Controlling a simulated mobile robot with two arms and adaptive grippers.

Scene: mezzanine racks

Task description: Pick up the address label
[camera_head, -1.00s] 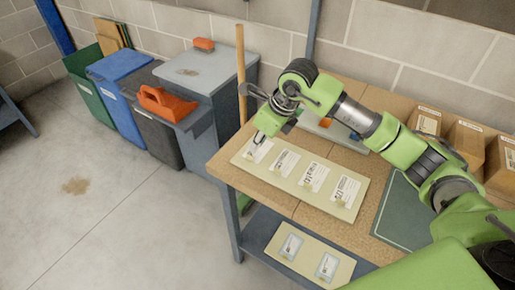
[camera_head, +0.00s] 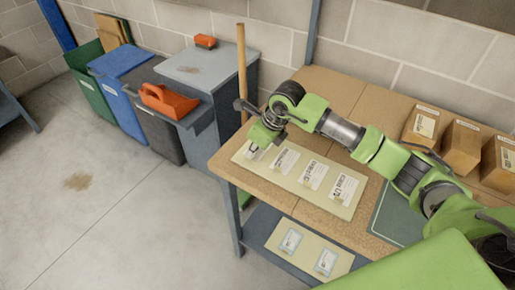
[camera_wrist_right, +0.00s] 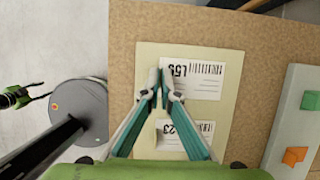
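White address labels with barcodes lie in a row on a cream backing sheet (camera_head: 262,173) on the workbench. In the head view, my right gripper (camera_head: 252,152) is down at the leftmost label (camera_head: 249,153) and partly covers it. In the right wrist view, the fingertips of my right gripper (camera_wrist_right: 160,78) are close together at the left edge of the label marked L55 (camera_wrist_right: 205,75). I cannot tell whether that edge is pinched between them. Another label (camera_wrist_right: 188,132) lies nearer, partly behind a finger. My left gripper (camera_wrist_right: 38,94) shows small at the left, its fingers apart.
Cardboard boxes (camera_head: 462,146) stand at the bench's back right, near a green mat (camera_head: 398,215). A lower shelf holds a second sheet (camera_head: 310,257) with two labels. Bins (camera_head: 120,98) stand left of the bench. A grey tray (camera_wrist_right: 296,122) lies right in the wrist view.

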